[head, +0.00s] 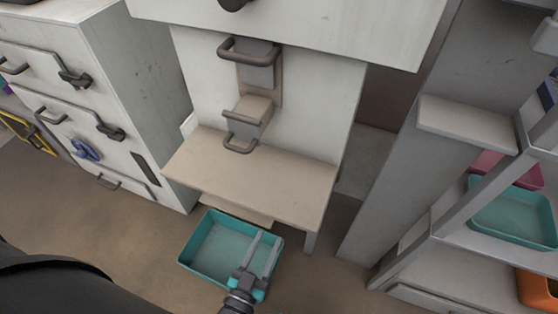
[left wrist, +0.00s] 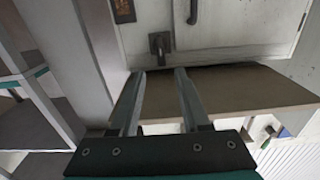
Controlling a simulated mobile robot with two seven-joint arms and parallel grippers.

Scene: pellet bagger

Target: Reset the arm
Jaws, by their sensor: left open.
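My left gripper (head: 266,236) is open over the right side of a teal bin (head: 190,258) in the head view. Nothing shows between its two parallel fingers. In the left wrist view the fingers (left wrist: 162,72) stand apart, pointing at a beige shelf (left wrist: 235,88) and the white machine front (left wrist: 245,25). My right gripper is not seen in either view.
The pellet bagger's beige shelf (head: 265,185) juts out behind the bin, below grey handles (head: 240,145). A white cabinet (head: 120,60) with drawers stands left. A rack (head: 470,255) with teal, pink and orange bins stands right. Brown floor (head: 110,230) is open at left.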

